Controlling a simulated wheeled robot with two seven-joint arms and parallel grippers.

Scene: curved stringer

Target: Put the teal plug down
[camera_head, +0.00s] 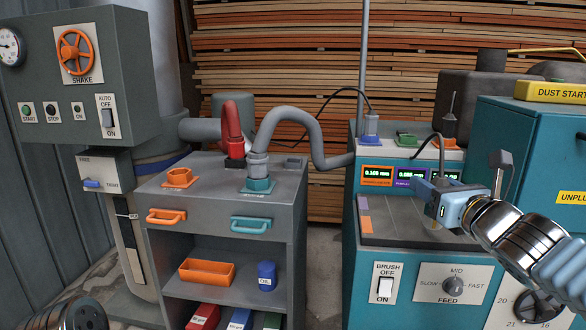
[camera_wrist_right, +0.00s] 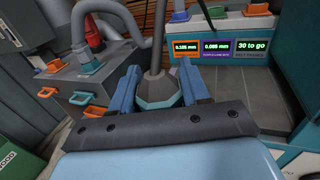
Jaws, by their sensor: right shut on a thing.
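My right gripper (camera_head: 437,207) is shut on a faceted grey-teal plug with a grey stem rising from it. The wrist view shows the plug (camera_wrist_right: 158,90) between the two blue fingers of the right gripper (camera_wrist_right: 158,102). In the head view the fingers mostly hide the plug, and a dark cable arches down to that spot. The gripper is over the dark top of the teal machine (camera_head: 395,232), in front of its displays. I cannot tell whether the plug touches that top. My left gripper is out of view.
A grey cabinet (camera_head: 212,195) stands at left with an orange port (camera_head: 179,177), a red hose (camera_head: 232,125) and a grey hose (camera_head: 305,122) on a teal port (camera_head: 258,185). Behind the displays are a blue plug (camera_head: 370,122) and a green port (camera_head: 405,140). A teal box (camera_head: 530,130) stands at right.

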